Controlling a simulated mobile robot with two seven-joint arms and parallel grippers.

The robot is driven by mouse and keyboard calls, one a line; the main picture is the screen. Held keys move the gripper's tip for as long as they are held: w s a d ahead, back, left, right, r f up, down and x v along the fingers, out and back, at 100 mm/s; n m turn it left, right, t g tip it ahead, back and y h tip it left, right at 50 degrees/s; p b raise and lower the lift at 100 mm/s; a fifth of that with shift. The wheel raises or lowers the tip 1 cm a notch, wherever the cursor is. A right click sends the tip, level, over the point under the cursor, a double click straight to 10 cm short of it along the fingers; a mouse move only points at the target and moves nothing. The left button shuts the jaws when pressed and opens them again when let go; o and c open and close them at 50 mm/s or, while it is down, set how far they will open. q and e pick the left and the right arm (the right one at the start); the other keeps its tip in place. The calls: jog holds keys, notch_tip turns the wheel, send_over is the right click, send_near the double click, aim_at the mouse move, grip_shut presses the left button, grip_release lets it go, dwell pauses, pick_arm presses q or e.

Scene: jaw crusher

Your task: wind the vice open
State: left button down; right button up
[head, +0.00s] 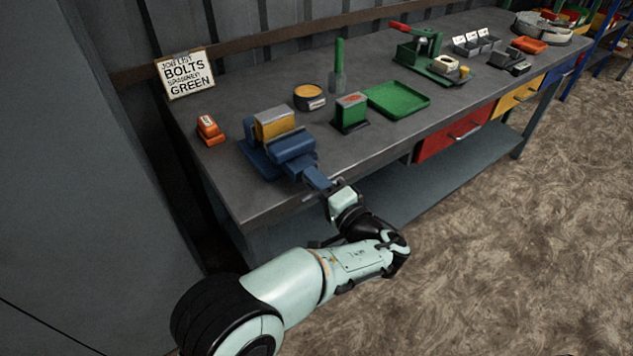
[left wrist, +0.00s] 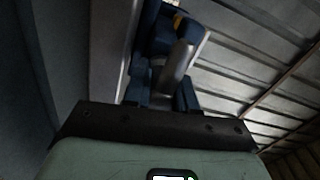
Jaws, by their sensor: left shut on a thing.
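The blue vice (head: 291,146) stands at the front left edge of the bench, with a yellow block (head: 276,122) at its jaws. Its blue slide (head: 317,178) juts out past the bench edge toward me. My left gripper (head: 329,193) is at the outer end of this slide, shut on the vice handle; the grip itself is small and partly hidden in the head view. In the left wrist view, the vice (left wrist: 158,38) lies straight ahead, with a grey bar (left wrist: 178,66) near the fingers (left wrist: 163,92). My right gripper is out of view.
On the bench (head: 235,195) are an orange item (head: 209,129), a round tin (head: 309,97), a green block (head: 351,111) and a green tray (head: 397,99). A green press (head: 424,52) stands farther back. The floor right of the bench is clear.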

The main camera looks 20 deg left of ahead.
pick_arm(q)
jog(key=c, duration=1)
grip_release()
jog(key=shift+o, duration=0.2)
jog(key=p+v, duration=0.1)
jog(key=v, duration=1.2)
jog(key=shift+s+d+p, duration=0.15)
jog(key=shift+d+p, duration=0.05)
jog(key=shift+p, duration=0.2)
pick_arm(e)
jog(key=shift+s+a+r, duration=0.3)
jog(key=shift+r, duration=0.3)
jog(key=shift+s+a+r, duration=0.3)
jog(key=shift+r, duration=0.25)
